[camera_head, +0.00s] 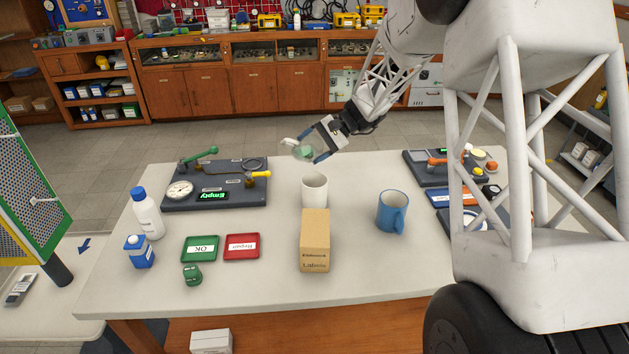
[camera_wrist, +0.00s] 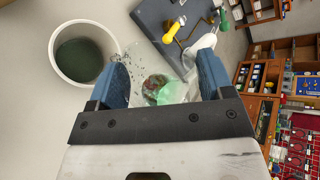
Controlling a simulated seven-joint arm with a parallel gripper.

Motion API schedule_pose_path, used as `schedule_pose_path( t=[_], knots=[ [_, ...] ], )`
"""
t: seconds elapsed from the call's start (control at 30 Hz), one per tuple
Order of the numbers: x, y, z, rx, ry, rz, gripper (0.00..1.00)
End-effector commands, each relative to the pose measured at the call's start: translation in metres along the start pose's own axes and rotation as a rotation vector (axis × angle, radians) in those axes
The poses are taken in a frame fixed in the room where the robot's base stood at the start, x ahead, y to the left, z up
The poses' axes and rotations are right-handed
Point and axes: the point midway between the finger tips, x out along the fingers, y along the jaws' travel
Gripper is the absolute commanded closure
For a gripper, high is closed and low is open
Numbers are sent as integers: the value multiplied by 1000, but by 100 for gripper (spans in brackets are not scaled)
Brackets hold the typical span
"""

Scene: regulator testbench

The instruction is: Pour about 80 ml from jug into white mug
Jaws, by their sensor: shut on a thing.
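The jug (camera_head: 294,148) is clear, with green contents, and looks tilted on its side in the air. It also shows between the fingers in the wrist view (camera_wrist: 160,88). My gripper (camera_head: 313,146) is shut on it, with a blue finger on each side (camera_wrist: 163,72). The white mug (camera_head: 314,190) stands upright on the table, below my gripper; a cardboard box hides its lower front. In the wrist view the white mug (camera_wrist: 59,62) lies left of the jug, with a dark greenish bottom. Small dark specks show between jug and mug; I cannot tell if they are drops.
The cardboard box (camera_head: 315,245) stands directly in front of the white mug. A blue mug (camera_head: 391,212) stands to its right. A gauge board (camera_head: 225,195) lies at the back left. Green (camera_head: 200,248) and red (camera_head: 241,246) trays and bottles are at the left.

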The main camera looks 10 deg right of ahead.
Motion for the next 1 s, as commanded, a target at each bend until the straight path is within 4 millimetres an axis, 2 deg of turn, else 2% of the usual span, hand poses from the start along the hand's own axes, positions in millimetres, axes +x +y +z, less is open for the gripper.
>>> schedule_pose_path(
  t=[0.33, 1.0],
  knots=[
    [3, 0, -3, 99, -42, 42, 73],
    [4, 0, -4, 131, -57, 55, 73]
  ],
)
